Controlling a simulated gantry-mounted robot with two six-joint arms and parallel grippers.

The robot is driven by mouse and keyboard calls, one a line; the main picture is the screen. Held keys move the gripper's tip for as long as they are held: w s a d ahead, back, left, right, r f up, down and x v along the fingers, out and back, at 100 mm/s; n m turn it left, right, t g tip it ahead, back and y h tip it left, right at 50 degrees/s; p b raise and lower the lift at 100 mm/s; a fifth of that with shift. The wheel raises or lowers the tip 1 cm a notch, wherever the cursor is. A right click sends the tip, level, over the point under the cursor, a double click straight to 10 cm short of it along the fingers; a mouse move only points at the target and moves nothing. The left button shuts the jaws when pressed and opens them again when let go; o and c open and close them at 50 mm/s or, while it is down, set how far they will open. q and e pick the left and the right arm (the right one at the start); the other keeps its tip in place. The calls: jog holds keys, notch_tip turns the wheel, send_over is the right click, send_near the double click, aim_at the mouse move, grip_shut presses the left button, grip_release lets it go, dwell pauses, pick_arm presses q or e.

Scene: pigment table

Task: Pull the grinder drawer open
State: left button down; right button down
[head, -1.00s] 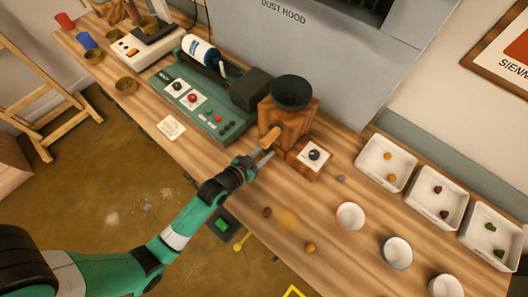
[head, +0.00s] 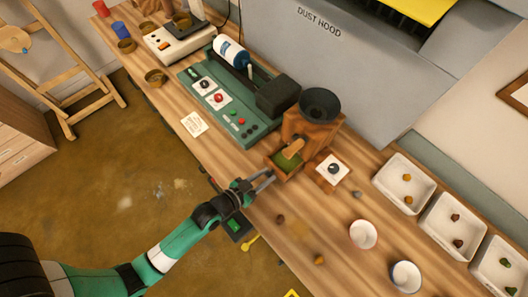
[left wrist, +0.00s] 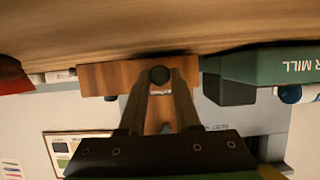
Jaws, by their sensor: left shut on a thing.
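The wooden grinder (head: 308,126) with its dark bowl on top stands near the middle of the table. Its drawer (head: 286,166) sticks out from the front, and green stuff shows inside. My left gripper (head: 264,181) is just in front of the drawer. In the left wrist view, which is upside down, its fingers (left wrist: 160,82) are closed around a dark round knob (left wrist: 159,75) on the wooden drawer front (left wrist: 106,78). My right gripper is in neither view.
A square base with a dark dial (head: 333,168) is right of the drawer. White bowls (head: 363,234) and white trays (head: 403,183) with lumps stand farther right. The green mill (head: 240,110) is to the left. Small lumps (head: 319,259) lie on the front tabletop.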

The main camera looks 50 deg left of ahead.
pick_arm(q)
jog(key=c, duration=0.6)
grip_release()
jog(key=shift+c, duration=0.2)
jog(key=p+v, duration=0.1)
jog(key=v, duration=1)
jog(key=shift+s+r, duration=0.15)
jog(key=shift+s, duration=0.1)
